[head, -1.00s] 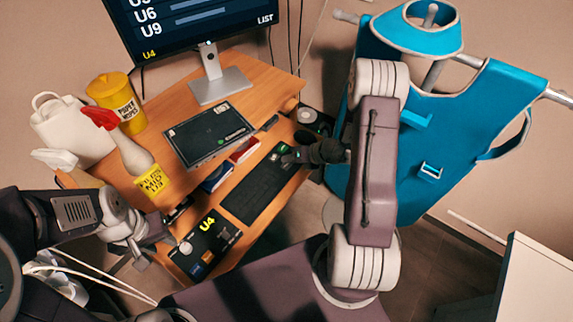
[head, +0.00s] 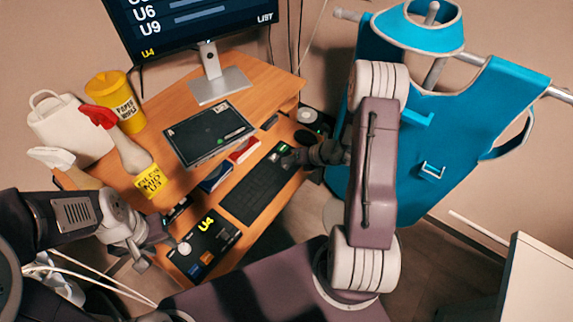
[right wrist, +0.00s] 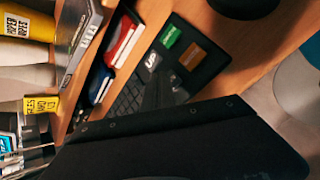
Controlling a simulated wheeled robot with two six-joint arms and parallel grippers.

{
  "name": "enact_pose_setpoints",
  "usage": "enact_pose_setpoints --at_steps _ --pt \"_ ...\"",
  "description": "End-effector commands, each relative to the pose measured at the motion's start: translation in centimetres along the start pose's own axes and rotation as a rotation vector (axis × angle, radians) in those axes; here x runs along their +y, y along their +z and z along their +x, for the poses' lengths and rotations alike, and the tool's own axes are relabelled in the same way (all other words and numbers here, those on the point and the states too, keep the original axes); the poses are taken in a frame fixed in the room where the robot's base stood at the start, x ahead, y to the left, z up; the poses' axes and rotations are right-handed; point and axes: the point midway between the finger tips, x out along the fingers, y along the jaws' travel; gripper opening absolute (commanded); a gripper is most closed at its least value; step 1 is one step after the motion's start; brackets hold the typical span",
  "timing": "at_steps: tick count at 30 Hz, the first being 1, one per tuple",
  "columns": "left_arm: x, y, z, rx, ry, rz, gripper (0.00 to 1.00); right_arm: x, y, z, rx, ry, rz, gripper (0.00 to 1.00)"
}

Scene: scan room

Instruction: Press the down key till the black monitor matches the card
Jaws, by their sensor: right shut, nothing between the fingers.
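The black monitor (head: 195,25) is at the top of the head view, cut off. It shows rows U6 and U9, a LIST label and a yellow U4. The yellow card (head: 152,182) reads FILES MID U9 and hangs at the desk's front edge; it also shows in the right wrist view (right wrist: 41,104). The black keyboard (head: 250,195) lies on the lower shelf, with green (right wrist: 170,36) and orange (right wrist: 192,56) keys at its far end. My right gripper (head: 291,158) is shut and empty over that end; contact is unclear. My left gripper (head: 150,252) is beside the U4 panel; its fingers are unclear.
A black LIST tablet (head: 208,134) lies on the desk. A black U4 panel (head: 204,248) is on the lower shelf. A yellow tub (head: 115,100), a white jug (head: 72,128) and a red-topped spray bottle (head: 128,155) stand left. A blue apron (head: 450,130) hangs right.

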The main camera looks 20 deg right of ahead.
Motion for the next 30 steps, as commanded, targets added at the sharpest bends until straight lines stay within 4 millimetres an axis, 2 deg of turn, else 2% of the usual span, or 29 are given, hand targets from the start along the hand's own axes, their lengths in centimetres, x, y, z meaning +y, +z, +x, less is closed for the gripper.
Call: enact_pose_setpoints --at_steps 21,30 --pt "0.0 0.1 0.5 0.0 0.0 0.0 0.36 -0.3 -0.3 0.4 0.001 0.0 0.0 0.0" --pt "0.0 -0.1 -0.8 0.0 0.0 0.0 0.36 0.5 0.5 -0.7 0.0 0.0 0.0 0.0"
